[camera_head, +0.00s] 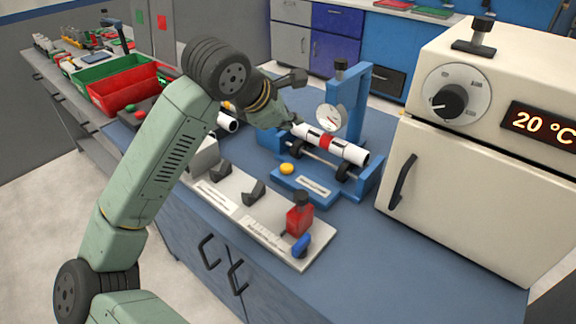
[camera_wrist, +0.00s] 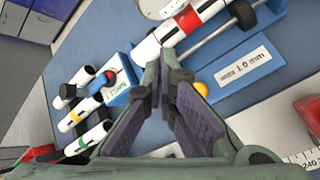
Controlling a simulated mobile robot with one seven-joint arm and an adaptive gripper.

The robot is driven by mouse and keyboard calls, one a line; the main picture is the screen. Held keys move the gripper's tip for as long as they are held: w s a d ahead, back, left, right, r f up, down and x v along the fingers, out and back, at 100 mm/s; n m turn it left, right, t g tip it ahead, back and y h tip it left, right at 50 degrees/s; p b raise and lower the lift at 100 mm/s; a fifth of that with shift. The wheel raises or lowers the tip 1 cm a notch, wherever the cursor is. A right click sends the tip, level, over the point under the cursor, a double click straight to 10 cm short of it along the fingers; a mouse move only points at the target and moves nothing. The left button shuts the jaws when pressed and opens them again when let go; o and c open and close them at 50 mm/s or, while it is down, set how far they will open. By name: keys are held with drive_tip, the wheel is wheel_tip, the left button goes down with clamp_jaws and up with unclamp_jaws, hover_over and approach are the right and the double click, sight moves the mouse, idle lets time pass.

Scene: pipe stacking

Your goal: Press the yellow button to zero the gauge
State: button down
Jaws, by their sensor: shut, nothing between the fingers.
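The yellow button (camera_head: 287,169) sits on the front left of a blue fixture. The gauge (camera_head: 329,117), a round white dial with a red needle, is mounted on the fixture's blue upright. My gripper (camera_head: 293,121) is shut and empty, beyond the button in the head view, near the left end of a pipe on the fixture. In the wrist view my fingertips (camera_wrist: 165,62) meet close to that pipe, and the yellow button (camera_wrist: 201,88) shows just right of the right finger, apart from it. The gauge face is too small to read.
A white pipe with a red band (camera_head: 327,142) lies on the fixture's rollers. A grey measuring rail (camera_head: 225,197) with a red-and-black stop is in front. An oven (camera_head: 480,170) stands at right. Red and green bins (camera_head: 118,88) are at left. Several banded pipes (camera_wrist: 85,110) lie left in the wrist view.

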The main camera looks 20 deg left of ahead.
drive_tip(key=b, duration=0.5)
hover_over(289, 168)
wheel_tip(289, 168, down, 8)
drive_tip(key=shift+r, duration=0.1)
drive_tip(key=shift+f+b, duration=0.4)
drive_tip(key=shift+f, duration=0.1)
drive_tip(key=shift+f, duration=0.15)
idle(0.7)
drive_tip(key=shift+f+b, duration=0.3)
drive_tip(key=shift+b, duration=0.5)
drive_tip(key=shift+f+b, duration=0.4)
drive_tip(key=shift+b, duration=0.3)
idle(0.4)
idle(0.3)
drive_tip(key=shift+r, duration=0.9)
